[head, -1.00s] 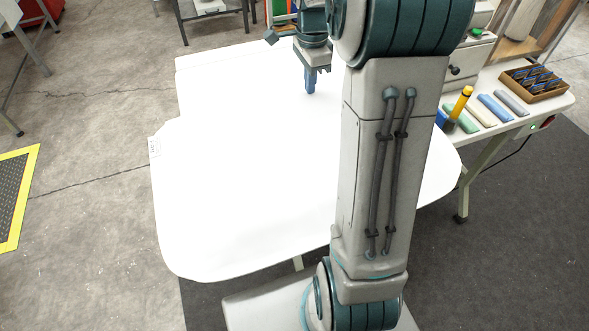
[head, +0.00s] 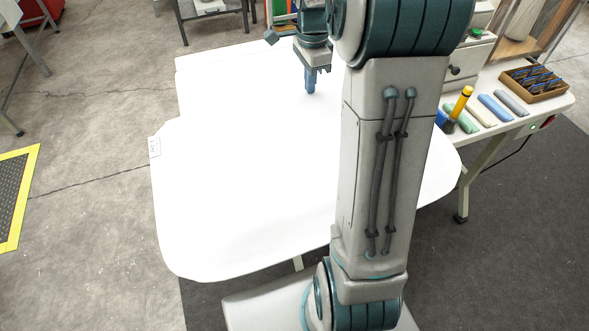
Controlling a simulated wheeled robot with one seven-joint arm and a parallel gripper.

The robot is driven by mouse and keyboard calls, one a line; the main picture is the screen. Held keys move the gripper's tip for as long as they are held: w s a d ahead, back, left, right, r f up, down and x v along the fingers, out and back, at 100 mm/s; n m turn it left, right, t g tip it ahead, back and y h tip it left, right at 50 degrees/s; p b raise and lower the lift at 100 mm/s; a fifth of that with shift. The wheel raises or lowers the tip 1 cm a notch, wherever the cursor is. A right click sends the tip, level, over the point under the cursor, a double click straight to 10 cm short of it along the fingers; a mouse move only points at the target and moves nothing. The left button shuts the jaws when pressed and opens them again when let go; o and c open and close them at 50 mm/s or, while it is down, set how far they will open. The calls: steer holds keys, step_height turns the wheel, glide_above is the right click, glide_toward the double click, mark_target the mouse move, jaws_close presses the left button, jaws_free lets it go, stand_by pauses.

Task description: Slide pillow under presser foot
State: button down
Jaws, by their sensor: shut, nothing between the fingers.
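A broad white surface with rounded front corners (head: 230,200) fills the middle of the head view. My gripper (head: 311,88) points down over the far part of this white area, shut and empty. I cannot tell whether its fingertips touch the surface. A pale machine body with a dark knob (head: 455,70) stands right of my arm, partly hidden by it. The presser foot is not visible.
On the right of the worktable are a yellow-topped bottle (head: 460,104), several coloured flat pieces (head: 495,107) and a brown box of blue-marked packets (head: 535,83). My arm hides the right-centre. A yellow-edged floor mat (head: 18,200) lies far left. The white area left of my arm looks clear.

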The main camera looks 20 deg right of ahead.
steer(key=shift+f, duration=0.2)
steer(key=shift+f+b, duration=0.85)
steer(key=shift+f, duration=0.2)
steer(key=shift+r, duration=0.1)
steer(key=shift+s+d, duration=0.1)
steer(key=shift+d, duration=0.1)
steer(key=shift+s+d+p, duration=0.15)
steer(key=shift+s+d, duration=0.05)
steer(key=shift+d, duration=1)
steer(key=shift+s+d+p, duration=0.15)
steer(key=shift+d, duration=1)
step_height(320, 180, up, 8)
steer(key=p, duration=0.6)
